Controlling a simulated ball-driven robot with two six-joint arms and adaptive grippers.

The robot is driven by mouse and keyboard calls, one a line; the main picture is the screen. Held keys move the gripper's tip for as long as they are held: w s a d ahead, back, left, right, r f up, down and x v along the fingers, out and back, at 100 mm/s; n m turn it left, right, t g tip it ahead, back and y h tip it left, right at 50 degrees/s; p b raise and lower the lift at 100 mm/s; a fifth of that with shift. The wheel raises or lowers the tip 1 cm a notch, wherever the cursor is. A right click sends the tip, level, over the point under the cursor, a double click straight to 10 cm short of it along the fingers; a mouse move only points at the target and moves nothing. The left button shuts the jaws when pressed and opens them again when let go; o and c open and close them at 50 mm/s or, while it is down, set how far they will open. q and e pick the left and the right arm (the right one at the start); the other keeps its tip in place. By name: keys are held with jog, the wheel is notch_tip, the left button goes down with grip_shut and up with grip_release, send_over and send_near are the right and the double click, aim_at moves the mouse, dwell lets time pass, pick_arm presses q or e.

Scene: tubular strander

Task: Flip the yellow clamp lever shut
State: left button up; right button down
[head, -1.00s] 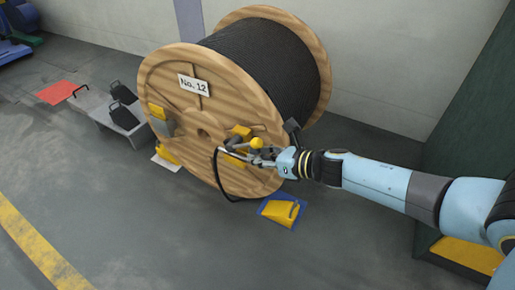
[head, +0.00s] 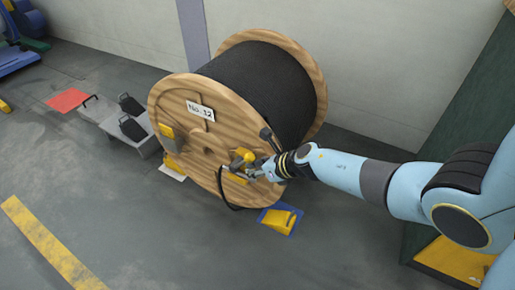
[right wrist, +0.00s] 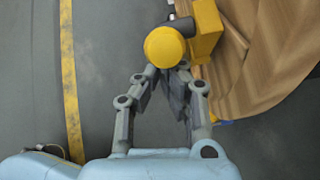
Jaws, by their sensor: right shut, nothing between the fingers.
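The yellow clamp (head: 240,157) sits low on the front face of the wooden reel (head: 190,130) marked No. 12. Its lever ends in a round yellow knob (head: 249,157), which looms large in the right wrist view (right wrist: 165,47) beside the yellow clamp block (right wrist: 207,30). My right gripper (head: 250,171) is at the clamp, just below the knob. Its fingers (right wrist: 176,80) are shut and empty, with their tips partly hidden by the knob. I cannot tell whether they touch the lever. A black cable end (head: 226,197) hangs below the clamp. My left gripper is not in view.
A yellow wedge (head: 279,218) on a blue mat lies at the reel's lower right, and another (head: 172,162) at its left. A grey platform (head: 118,130) with black handled pieces stands left. A green structure (head: 462,150) stands right. The front floor is clear.

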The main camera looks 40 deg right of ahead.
jog(key=shift+w+a+r+p, duration=0.15)
jog(key=shift+w+r+p, duration=0.3)
jog(key=shift+r+p, duration=0.4)
jog(key=shift+w+a+r+p, duration=0.1)
jog(key=shift+w+r+p, duration=0.15)
jog(key=shift+p, duration=0.1)
jog(key=w, duration=0.1)
jog(key=w+a+r, duration=0.1)
jog(key=shift+w+a+r+p, duration=0.1)
jog(key=shift+w+r+p, duration=0.2)
jog(key=shift+p, duration=0.1)
